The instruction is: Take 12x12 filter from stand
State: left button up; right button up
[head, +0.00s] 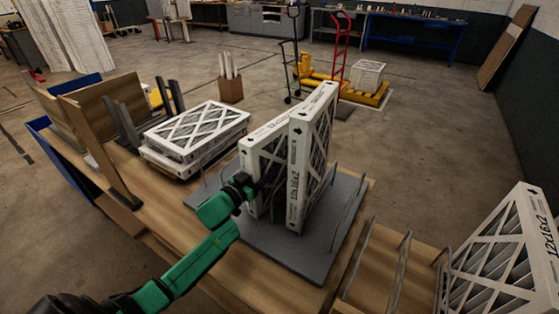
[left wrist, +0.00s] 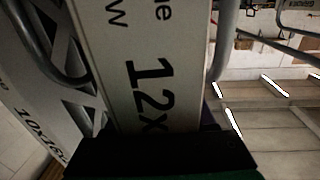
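Two white cardboard-framed filters stand upright side by side on a grey stand (head: 290,262). The left, shorter filter (head: 265,145) has its printed edge toward me. The right, taller filter (head: 297,175) is marked 12x16x2. My left gripper (head: 252,184), on a green arm, is at the near edge of the shorter filter. In the left wrist view, a filter edge printed "12x" (left wrist: 145,75) fills the middle, with dark finger parts close on both sides at its lower end. Whether the fingers press on it cannot be told. My right gripper is not in view.
Stacked filters (head: 197,130) lie flat on the wooden table left of the stand. Wire dividers (head: 347,215) stand right of the taller filter. A large 12x16x2 filter (head: 510,260) stands at the far right. Wooden boards (head: 100,150) stand at the left.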

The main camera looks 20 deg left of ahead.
pick_arm(q)
grip_shut()
